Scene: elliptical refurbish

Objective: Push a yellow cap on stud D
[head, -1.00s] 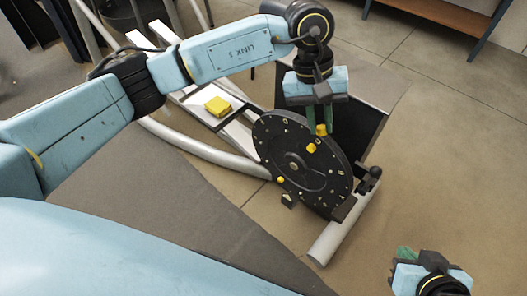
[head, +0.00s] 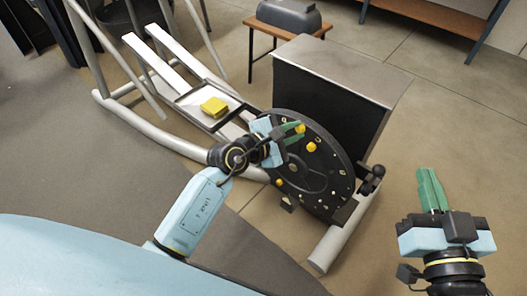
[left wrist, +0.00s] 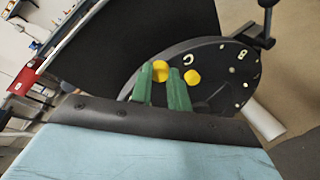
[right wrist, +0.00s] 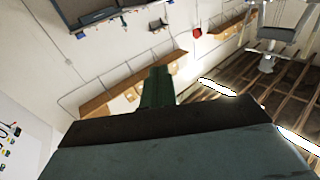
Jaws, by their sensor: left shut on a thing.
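The black disc (head: 322,185) stands tilted on the machine frame and bears pale studs and letters. My left gripper (head: 294,132) reaches its upper left face, with green fingers around a yellow cap (head: 300,128). In the left wrist view that cap (left wrist: 160,70) shows between the fingertips, at the disc; I cannot tell whether it is seated on a stud. A second yellow cap (head: 311,147) sits on the disc beside the fingers, and a third (head: 278,182) at its lower left. The letter D is not readable. My right gripper (head: 431,188) is shut and empty, right of the disc.
A black box-like housing (head: 335,85) stands behind the disc. A black knob (head: 378,171) sticks out at the disc's right. Floor at the right is clear.

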